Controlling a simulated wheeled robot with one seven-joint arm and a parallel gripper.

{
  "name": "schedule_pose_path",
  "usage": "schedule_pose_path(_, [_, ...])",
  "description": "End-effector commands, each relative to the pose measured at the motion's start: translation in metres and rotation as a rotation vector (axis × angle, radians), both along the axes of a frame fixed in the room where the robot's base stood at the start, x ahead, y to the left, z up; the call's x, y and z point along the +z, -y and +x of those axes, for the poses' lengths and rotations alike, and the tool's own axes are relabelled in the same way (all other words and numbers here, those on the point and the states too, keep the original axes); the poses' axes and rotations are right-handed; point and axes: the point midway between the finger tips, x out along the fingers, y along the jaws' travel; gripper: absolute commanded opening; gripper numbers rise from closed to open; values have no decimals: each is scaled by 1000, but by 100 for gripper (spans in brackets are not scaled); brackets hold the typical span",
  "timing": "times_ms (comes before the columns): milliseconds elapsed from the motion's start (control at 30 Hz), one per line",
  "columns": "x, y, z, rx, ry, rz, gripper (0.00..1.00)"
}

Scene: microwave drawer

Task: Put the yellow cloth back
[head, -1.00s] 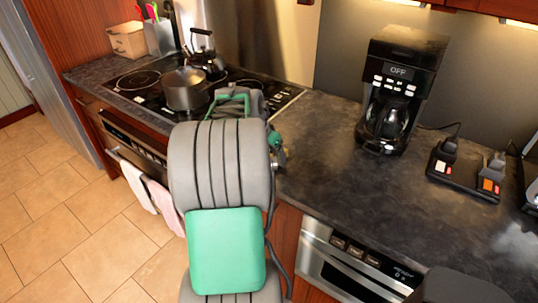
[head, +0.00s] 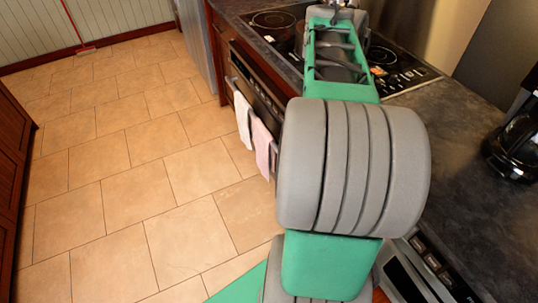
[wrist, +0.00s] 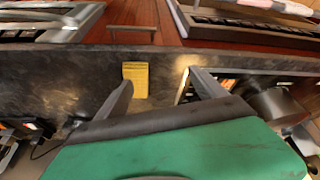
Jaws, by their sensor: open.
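A small flat yellow cloth (wrist: 136,78) lies on the dark countertop in the wrist view, close to the left finger as pictured. I do not make it out in the head view. My gripper (wrist: 160,78) is open, its two fingers wide apart, with nothing between them in its grasp. The cloth shows just inside the left fingertip, apparently beyond it; the exact gap cannot be told. In the head view my arm reaches over the counter and the stove side, and my fingers are hidden or too small to tell.
The dark countertop (head: 440,150) carries a coffee maker (head: 515,140) at the right. A black cooktop (head: 392,72) lies under my arm, and a pot (wrist: 278,106) shows in the wrist view. A white towel (head: 243,118) and a pink towel (head: 263,148) hang on the oven.

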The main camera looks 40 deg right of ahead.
Motion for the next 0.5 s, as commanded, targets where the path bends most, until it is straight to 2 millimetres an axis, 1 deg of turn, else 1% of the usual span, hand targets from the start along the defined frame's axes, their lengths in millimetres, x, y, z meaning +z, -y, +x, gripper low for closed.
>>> schedule_pose_path(33, [-4, -46, 28, 174, -6, 8, 80])
schedule_pose_path(67, [-9, -77, 42, 292, -13, 15, 80])
schedule_pose_path(100, [-16, -120, 57, 459, -19, 21, 80])
schedule_pose_path(133, [-22, -154, 65, 584, -24, 27, 80])
schedule_pose_path(167, [-29, -187, 69, 706, -29, 32, 80])
schedule_pose_path(200, [-39, -230, 70, 862, -36, 40, 80])
schedule_pose_path(267, [-53, -284, 64, 1070, -42, 49, 80])
schedule_pose_path(300, [-62, -314, 57, 1186, -47, 57, 80])
schedule_pose_path(333, [-67, -332, 51, 1260, -49, 61, 80])
schedule_pose_path(400, [-78, -360, 39, 1381, -53, 69, 80])
schedule_pose_path(433, [-81, -368, 35, 1413, -54, 71, 80])
schedule_pose_path(500, [-84, -376, 31, 1450, -55, 74, 80])
